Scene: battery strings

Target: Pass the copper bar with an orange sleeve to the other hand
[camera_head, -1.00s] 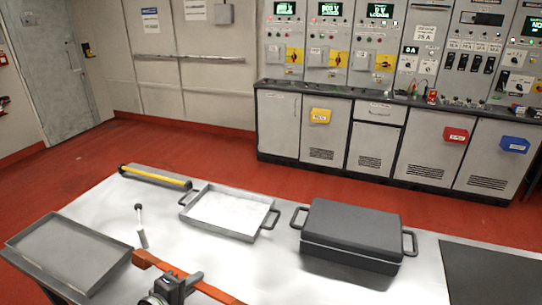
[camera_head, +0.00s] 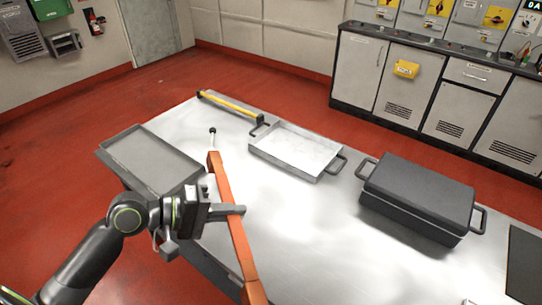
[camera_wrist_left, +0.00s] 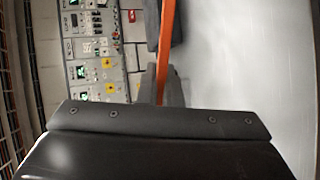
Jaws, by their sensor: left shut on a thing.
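The copper bar with an orange sleeve (camera_head: 239,245) runs from near the middle of the table down to the bottom of the head view. Its far end is copper-coloured and its near end reaches the bottom edge. My left gripper (camera_head: 232,210) is shut on the bar around its middle, over the left part of the table. In the left wrist view the orange bar (camera_wrist_left: 166,45) stands upright between the grey fingers (camera_wrist_left: 162,92). My right gripper is not in view.
On the metal table (camera_head: 300,225) are a grey tray (camera_head: 152,160), a shallow white-bottomed tray with handles (camera_head: 296,150), a dark lidded case (camera_head: 418,198), a yellow-and-black rod (camera_head: 230,106) and a small black-tipped tool (camera_head: 212,134). The front middle is clear.

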